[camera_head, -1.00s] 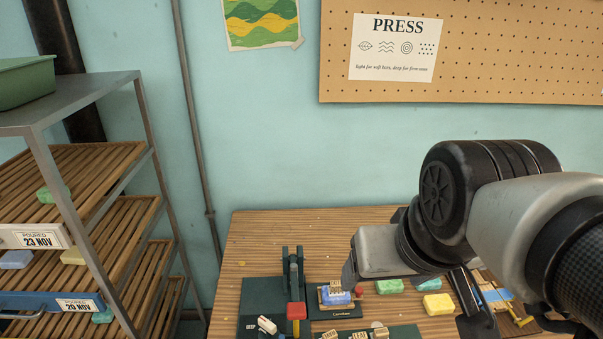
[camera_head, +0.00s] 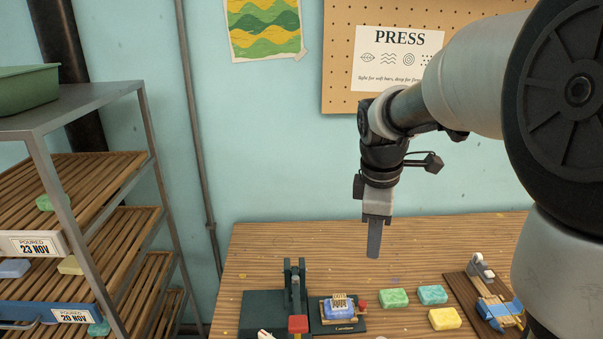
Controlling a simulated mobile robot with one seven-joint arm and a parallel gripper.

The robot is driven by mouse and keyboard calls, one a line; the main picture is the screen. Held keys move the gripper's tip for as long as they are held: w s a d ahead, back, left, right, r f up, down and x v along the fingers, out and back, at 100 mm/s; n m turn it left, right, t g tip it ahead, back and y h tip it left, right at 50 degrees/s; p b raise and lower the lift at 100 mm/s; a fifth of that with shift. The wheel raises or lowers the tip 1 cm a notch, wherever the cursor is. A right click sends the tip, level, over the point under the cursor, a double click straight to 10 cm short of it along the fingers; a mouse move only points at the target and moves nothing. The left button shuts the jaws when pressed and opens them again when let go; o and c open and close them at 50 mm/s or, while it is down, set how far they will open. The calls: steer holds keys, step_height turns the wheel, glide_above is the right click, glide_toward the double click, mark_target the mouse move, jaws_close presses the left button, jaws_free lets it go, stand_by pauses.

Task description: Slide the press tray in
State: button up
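The dark green press (camera_head: 268,311) stands on the wooden table near the bottom middle, with an upright frame and a red-tipped handle (camera_head: 298,324). Its tray (camera_head: 338,328) sticks out on the right side of the press. A blue soap bar (camera_head: 339,308) lies on the tray with a tan stamp on top. A red knob (camera_head: 363,303) shows at the tray's right end. My gripper (camera_head: 373,250) points down above the table, behind and to the right of the tray, apart from it. Its fingers look edge-on, so their opening cannot be told.
Green (camera_head: 393,298), teal (camera_head: 432,294) and yellow (camera_head: 445,318) soap bars lie right of the tray. A wooden board (camera_head: 467,300) with a dispenser and a blue item is farther right. A slatted rack (camera_head: 95,225) stands at left. The table behind the press is clear.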

mark_target(362, 303)
steer(key=w+d+f+n+g+y, duration=0.1)
steer(key=w+d+f+n+g, duration=0.15)
steer(key=w+f+n, duration=0.85)
steer(key=f+m, duration=0.1)
steer(key=f, duration=0.5)
steer(key=s+f+m+b, duration=0.1)
steer(key=f, duration=1.2)
steer(key=shift+s+d+f+m+t, duration=0.25)
steer(key=shift+s+d+m, duration=0.1)
steer(key=shift+m, duration=0.05)
jaws_close()
